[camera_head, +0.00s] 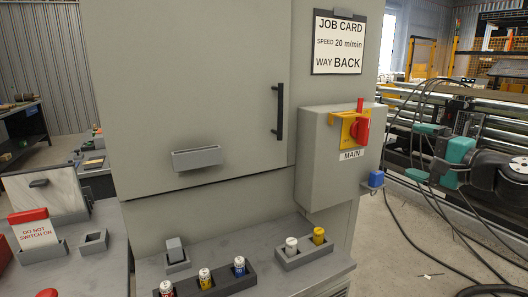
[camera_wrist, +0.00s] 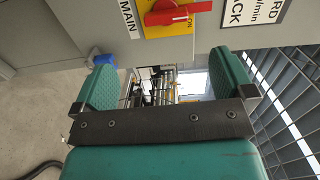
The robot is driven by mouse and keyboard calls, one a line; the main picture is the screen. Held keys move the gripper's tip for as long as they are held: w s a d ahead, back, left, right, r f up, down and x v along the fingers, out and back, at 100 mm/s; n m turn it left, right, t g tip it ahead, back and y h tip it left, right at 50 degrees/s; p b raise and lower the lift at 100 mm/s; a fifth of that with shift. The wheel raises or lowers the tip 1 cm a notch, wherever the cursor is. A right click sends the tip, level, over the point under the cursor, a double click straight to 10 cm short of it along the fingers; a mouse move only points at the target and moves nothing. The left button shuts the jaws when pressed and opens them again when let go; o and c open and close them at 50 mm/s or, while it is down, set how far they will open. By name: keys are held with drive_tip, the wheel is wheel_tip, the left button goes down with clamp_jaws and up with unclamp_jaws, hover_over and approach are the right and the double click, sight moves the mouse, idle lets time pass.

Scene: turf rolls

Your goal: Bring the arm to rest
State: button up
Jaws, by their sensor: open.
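My gripper (camera_head: 420,153) is at the right of the head view, to the right of the grey switch box, with its teal fingers spread apart. The wrist view shows the same gripper (camera_wrist: 165,82) open, with nothing between its fingers. My arm's dark wrist joint and teal link lie at the right edge of the head view. The red main switch handle (camera_head: 362,124) stands upright on a yellow plate, apart from my gripper. It also shows in the wrist view (camera_wrist: 170,14), seen from a turned angle.
A grey cabinet carries the switch box (camera_head: 314,164) and a job card (camera_head: 338,43). A blue padlock-like block (camera_head: 376,179) sits at the box's lower right. Several fuses stand in holders on the ledge (camera_head: 205,250). Cables hang around my arm. A roller machine (camera_head: 480,100) stands behind.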

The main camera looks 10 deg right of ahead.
drive_tip(key=s+a+f+n+g+y, duration=0.1)
drive_tip(key=s+a+n+g, duration=0.25)
drive_tip(key=a, duration=0.35)
drive_tip(key=s+a+f+n+g+y, duration=0.1)
drive_tip(key=s+a+n+g, duration=0.2)
drive_tip(key=a, duration=0.5)
drive_tip(key=s+a+f+n+g+y, duration=0.1)
drive_tip(key=s+a+n+g, duration=0.1)
drive_tip(key=a+n+g, duration=0.4)
drive_tip(key=s+a+f+n+g+h, duration=0.2)
drive_tip(key=s+n, duration=0.2)
drive_tip(key=s, duration=0.5)
drive_tip(key=s+a+f+n+g+h, duration=0.2)
drive_tip(key=s+n+h, duration=0.1)
drive_tip(key=s, duration=0.6)
drive_tip(key=shift+s+a+n, duration=0.25)
drive_tip(key=shift+a+n, duration=0.05)
drive_tip(key=shift+n, duration=0.15)
